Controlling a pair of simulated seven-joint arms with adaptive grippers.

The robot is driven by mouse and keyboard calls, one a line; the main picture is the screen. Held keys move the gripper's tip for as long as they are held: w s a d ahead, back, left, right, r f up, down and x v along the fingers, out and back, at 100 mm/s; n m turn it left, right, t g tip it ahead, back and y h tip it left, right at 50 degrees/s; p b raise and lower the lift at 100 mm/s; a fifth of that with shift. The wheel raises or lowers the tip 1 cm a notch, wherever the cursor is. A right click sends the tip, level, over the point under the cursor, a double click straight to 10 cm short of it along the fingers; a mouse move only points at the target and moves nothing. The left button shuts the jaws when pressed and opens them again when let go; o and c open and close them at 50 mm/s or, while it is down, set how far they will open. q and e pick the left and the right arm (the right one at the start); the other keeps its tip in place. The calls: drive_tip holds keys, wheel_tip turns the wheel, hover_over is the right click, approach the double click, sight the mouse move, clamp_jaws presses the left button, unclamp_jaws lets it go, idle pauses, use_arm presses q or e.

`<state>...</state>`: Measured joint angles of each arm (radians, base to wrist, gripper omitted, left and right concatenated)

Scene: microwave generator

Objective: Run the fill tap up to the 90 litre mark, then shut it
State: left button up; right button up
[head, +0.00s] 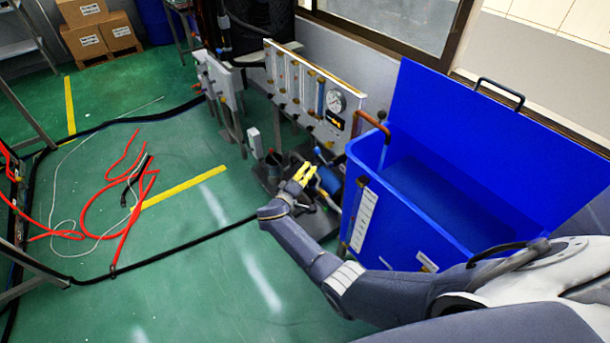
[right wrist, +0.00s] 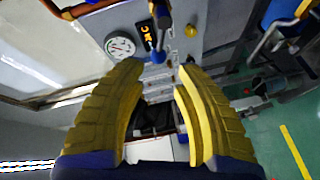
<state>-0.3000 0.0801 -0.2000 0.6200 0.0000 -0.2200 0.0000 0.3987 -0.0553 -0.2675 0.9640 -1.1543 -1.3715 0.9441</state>
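The blue tank (head: 395,215) stands at the right with its lid raised. A white scale strip (head: 364,219) runs down its front; its marks are too small to read, and I cannot tell the water level. A copper-brown spout (head: 370,122) arches over the tank's edge. My right gripper (head: 305,173), with yellow fingers, is left of the tank, in front of the panel. In the right wrist view my gripper (right wrist: 160,75) is open and empty. A lever with a blue part (right wrist: 159,20) shows beyond its fingertips; I cannot tell if it is the fill tap. My left gripper is out of view.
A white panel (head: 290,80) with a round gauge (head: 335,101) and a small lit display stands behind the gripper. Red hoses (head: 122,190) and a black cable lie on the green floor at left. Cardboard boxes (head: 100,32) stand at the back left.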

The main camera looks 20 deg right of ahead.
drive_tip(key=shift+s+a+r, duration=0.1)
drive_tip(key=shift+s+a, duration=0.35)
drive_tip(key=shift+a, duration=0.05)
drive_tip(key=shift+o, duration=0.2)
idle(0.5)
